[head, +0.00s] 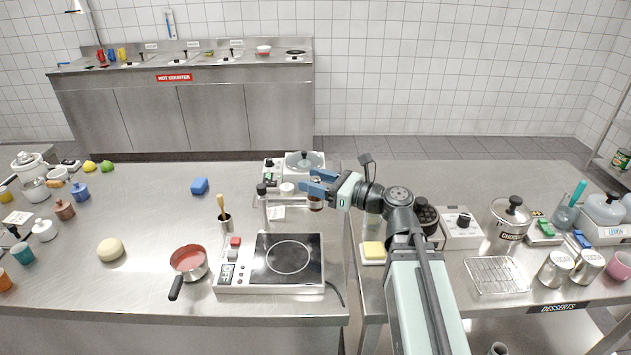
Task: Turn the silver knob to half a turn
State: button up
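No knob shows clearly enough to be called silver with certainty. The hot plate (313,282) has a panel on its left with a red piece (236,241), a pale knob-like piece (233,254) and an "OFF" label. Behind it, a small cooker (304,162) has dark controls (269,163) on its left panel. My gripper (307,181) has blue fingers that point left and stand apart with nothing seen between them. It is above the counter, in front of the cooker and behind the hot plate. It partly covers a small brownish item (316,205).
A red-filled saucepan (188,261) stands left of the hot plate, its handle toward the front. A utensil pot (225,222) and a dark-topped stand (262,192) are close by. A white box with a black knob (463,222) is on the right counter. The left counter's middle has free room.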

jog(key=shift+r, duration=5)
jog(key=w+d+f+m+t+h, duration=0.1)
jog(key=w+d+f+m, duration=0.15)
jog(key=d, duration=0.35)
jog(key=w+d+f+m+t+h, duration=0.1)
jog(key=w+d+f, duration=0.15)
jog(key=d, duration=0.25)
jog(key=n+g+y, duration=0.4)
jog(key=n+g, duration=0.4)
jog(key=g, duration=0.1)
send_near(316, 178)
jog(key=a, duration=1)
jog(key=shift+w+f, duration=0.2)
jog(key=shift+w, duration=0.2)
